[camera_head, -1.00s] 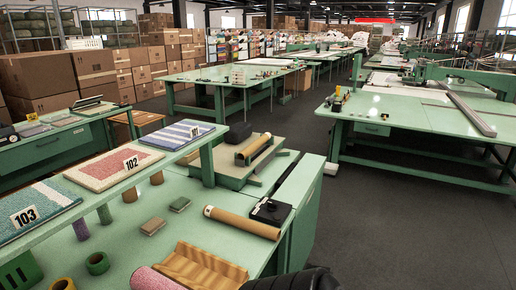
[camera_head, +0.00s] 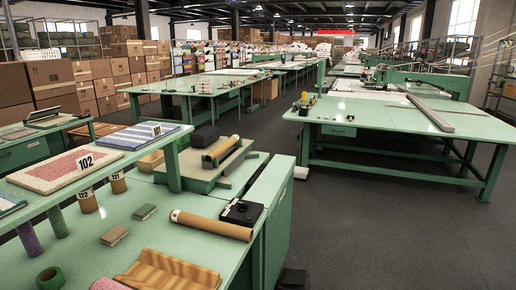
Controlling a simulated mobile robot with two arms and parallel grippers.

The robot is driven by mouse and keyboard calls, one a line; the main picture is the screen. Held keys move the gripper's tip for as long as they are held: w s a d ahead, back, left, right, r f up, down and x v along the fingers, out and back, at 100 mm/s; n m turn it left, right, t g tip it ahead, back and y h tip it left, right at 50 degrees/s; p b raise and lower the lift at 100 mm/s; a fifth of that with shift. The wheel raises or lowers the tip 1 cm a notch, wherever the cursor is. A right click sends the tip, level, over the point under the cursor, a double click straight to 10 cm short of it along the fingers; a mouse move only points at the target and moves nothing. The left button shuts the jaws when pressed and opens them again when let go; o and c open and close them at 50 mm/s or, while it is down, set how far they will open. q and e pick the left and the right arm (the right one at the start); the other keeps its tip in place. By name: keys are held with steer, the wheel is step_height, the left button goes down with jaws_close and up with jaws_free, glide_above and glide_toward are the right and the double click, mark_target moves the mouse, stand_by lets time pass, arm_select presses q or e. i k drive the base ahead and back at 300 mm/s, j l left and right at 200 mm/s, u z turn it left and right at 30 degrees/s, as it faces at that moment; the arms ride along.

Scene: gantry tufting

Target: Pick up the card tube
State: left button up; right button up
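A brown card tube (camera_head: 212,225) lies on its side on the green worktable (camera_head: 190,200). Its open left end faces the shelf side and its right end is close to a black square device (camera_head: 241,212). A second brown tube (camera_head: 221,151) lies on a raised green stand (camera_head: 180,174) farther back. Neither of my grippers shows in the head view, and nothing touches the tube.
A wooden wavy rack (camera_head: 168,270) stands in front of the tube. Two small blocks (camera_head: 115,235) lie to the left. A raised shelf (camera_head: 120,170) with carpet samples runs along the left. Open grey floor (camera_head: 390,230) lies to the right, before another green table (camera_head: 400,122).

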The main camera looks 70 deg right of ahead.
mark_target(211, 156)
steer(key=l+z, duration=0.15)
steer(key=z, duration=0.25)
steer(key=i+l+z, duration=0.1)
steer(key=z, duration=0.3)
steer(key=l+z, duration=0.1)
steer(key=z, duration=0.35)
steer(key=i+z, duration=0.1)
steer(key=z, duration=0.3)
steer(key=i+l+z, duration=0.1)
steer(key=z, duration=0.3)
steer(key=i, duration=0.15)
steer(key=l+z, duration=0.05)
